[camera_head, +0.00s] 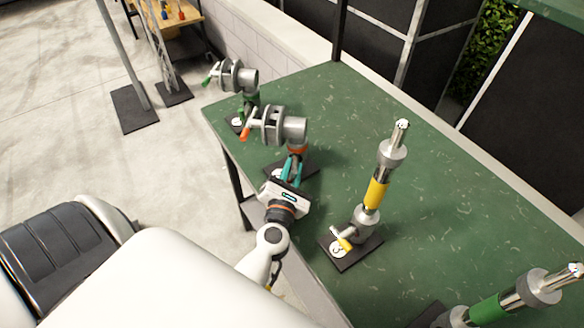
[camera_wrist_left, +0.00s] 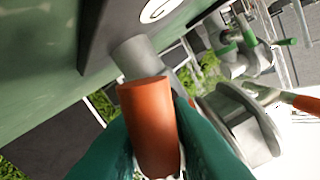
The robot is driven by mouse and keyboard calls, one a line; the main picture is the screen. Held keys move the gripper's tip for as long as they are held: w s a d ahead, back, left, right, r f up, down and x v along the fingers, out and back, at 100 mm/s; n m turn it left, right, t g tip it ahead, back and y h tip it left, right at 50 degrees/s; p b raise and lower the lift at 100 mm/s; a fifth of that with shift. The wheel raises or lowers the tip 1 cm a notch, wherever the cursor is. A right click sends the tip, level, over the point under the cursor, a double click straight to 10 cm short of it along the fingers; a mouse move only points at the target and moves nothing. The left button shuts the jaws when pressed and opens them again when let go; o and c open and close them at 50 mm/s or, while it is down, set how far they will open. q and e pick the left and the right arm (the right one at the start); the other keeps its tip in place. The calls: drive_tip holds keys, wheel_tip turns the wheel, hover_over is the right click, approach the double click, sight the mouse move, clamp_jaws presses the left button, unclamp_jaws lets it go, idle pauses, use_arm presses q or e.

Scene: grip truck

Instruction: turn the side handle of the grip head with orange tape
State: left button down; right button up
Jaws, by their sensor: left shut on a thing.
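The grip head with orange tape (camera_head: 292,128) stands near the left edge of the green table, with grey round discs at its top. Its side handle (camera_head: 246,132) has an orange tip and sticks out to the left; an orange-tipped handle also shows at the right of the left wrist view (camera_wrist_left: 302,103). My left gripper (camera_head: 290,170) has teal fingers and reaches in from the front, below the head.
A green-handled grip head (camera_head: 237,78) stands behind. A post with yellow tape (camera_head: 375,192) stands on a numbered black plate to the right, and one with green tape (camera_head: 490,308) at the lower right. The green table (camera_head: 350,110) is clear behind the yellow post.

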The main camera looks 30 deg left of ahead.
use_arm(q)
drive_tip(key=c, duration=1.3)
unclamp_jaws()
drive_tip(key=b+v, duration=0.2)
drive_tip(key=v, duration=0.3)
drive_tip(key=b+v, duration=0.2)
drive_tip(key=v, duration=0.3)
drive_tip(key=shift+s+d+f, duration=0.15)
drive_tip(key=shift+s+f, duration=0.1)
drive_tip(key=shift+s+d+r+b, duration=0.2)
drive_tip(key=shift+s+d+b, duration=0.15)
drive_tip(key=shift+s, duration=0.35)
drive_tip(key=shift+a, duration=0.1)
